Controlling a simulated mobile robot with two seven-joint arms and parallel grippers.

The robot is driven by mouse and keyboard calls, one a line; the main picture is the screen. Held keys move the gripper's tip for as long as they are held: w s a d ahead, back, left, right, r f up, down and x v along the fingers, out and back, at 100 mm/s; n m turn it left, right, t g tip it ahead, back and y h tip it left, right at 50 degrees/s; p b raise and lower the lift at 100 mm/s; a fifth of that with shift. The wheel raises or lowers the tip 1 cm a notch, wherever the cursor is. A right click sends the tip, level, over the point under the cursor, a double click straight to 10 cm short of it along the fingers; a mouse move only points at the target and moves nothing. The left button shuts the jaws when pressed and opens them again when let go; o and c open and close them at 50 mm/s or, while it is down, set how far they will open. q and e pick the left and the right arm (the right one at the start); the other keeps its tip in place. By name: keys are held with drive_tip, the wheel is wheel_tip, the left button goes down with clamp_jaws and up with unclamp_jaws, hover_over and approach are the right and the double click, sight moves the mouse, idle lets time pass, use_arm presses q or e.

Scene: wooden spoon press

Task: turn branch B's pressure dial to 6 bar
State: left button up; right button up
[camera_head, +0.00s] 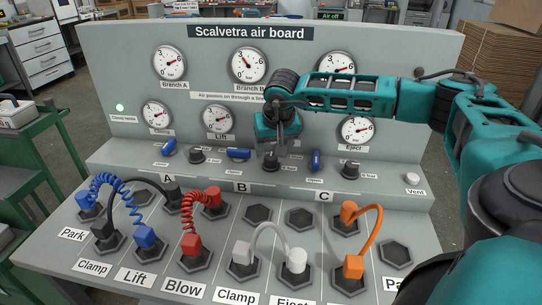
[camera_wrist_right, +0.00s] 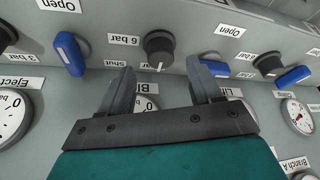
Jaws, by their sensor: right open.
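Branch B's pressure dial is a black knob (camera_head: 270,164) on the console ledge, right of a blue valve handle (camera_head: 238,154). In the wrist view this dial (camera_wrist_right: 159,45) has a white mark pointing down in the picture, and a "6 bar" label stands to its left. My right gripper (camera_head: 270,146) is open, above and behind the dial. In the wrist view the dial lies just beyond and between its two fingertips (camera_wrist_right: 159,66), with no visible contact. The Branch B gauge (camera_head: 247,65) shows on the upper panel; I cannot read its needle exactly. My left gripper is not in view.
Branch A's dial (camera_head: 197,155) and Branch C's dial (camera_head: 350,169) sit to either side, with another blue handle (camera_head: 315,160) close right. Coloured hoses, such as a red coil (camera_head: 189,220) and an orange one (camera_head: 372,235), stand on the front plate. My right arm hides part of the gauges.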

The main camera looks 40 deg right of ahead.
sight(271, 156)
drive_tip(key=x, duration=0.2)
drive_tip(key=shift+w+f, duration=0.2)
drive_tip(key=shift+f, duration=0.15)
drive_tip(key=shift+w+d+f, duration=0.1)
drive_tip(key=shift+f, duration=0.25)
drive_tip(key=shift+w+d+f, duration=0.1)
drive_tip(key=shift+w+f, duration=0.05)
drive_tip(key=shift+f, duration=0.1)
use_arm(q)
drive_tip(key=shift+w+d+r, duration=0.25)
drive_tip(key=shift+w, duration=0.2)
use_arm(e)
drive_tip(key=shift+c, duration=0.3)
drive_tip(key=c, duration=1)
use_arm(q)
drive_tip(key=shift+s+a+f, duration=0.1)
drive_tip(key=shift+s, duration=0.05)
